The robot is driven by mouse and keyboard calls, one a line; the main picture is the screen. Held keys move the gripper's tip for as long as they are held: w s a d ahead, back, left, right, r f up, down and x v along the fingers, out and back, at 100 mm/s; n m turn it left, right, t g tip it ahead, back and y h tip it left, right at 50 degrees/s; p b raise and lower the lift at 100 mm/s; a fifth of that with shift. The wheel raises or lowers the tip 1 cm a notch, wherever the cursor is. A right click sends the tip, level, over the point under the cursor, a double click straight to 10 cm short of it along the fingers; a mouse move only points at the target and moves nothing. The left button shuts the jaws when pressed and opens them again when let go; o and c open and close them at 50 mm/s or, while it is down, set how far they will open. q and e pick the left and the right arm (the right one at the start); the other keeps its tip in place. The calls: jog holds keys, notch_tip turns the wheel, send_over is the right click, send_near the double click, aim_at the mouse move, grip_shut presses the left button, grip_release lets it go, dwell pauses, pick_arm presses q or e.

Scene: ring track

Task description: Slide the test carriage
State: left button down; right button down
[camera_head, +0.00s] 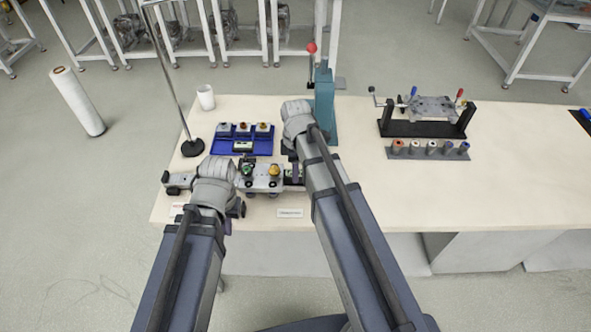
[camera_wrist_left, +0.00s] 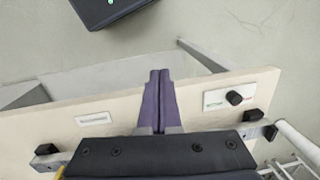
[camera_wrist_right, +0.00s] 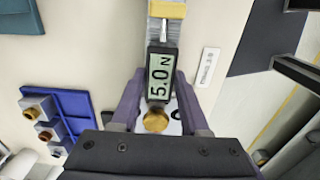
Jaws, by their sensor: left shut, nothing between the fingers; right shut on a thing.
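The test carriage (camera_head: 261,180) is a grey block on wheels near the table's front left. It has a green knob (camera_head: 247,169) and a yellow knob (camera_head: 274,170) on top. My right gripper (camera_head: 292,176) is shut on a small gauge (camera_wrist_right: 160,76) whose display reads 5.0 N, just right of the carriage. A round brass knob (camera_wrist_right: 156,121) shows beside the gauge in the right wrist view. My left gripper (camera_head: 239,209) is shut and empty at the front side of the carriage. Its closed purple fingers (camera_wrist_left: 160,75) show over the table's front edge. My arms hide part of the track.
A blue tray (camera_head: 263,150) with several small blocks lies behind the carriage. A stand with a round black base (camera_head: 192,147), a white cup (camera_head: 205,97) and a teal press (camera_head: 325,105) stand around it. A black-framed fixture (camera_head: 424,127) is further right. The right front tabletop is clear.

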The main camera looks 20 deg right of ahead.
aim_at(273, 170)
dwell(0.8)
jog(key=a, duration=0.2)
jog(key=w+a, duration=0.1)
jog(key=a, duration=0.1)
jog(key=w+a, duration=0.1)
jog(key=a, duration=0.1)
jog(key=shift+a, duration=0.25)
jog(key=shift+c, duration=2)
grip_release()
jog(key=shift+r, duration=0.1)
notch_tip(273, 170, up, 8)
jog(key=p, duration=0.8)
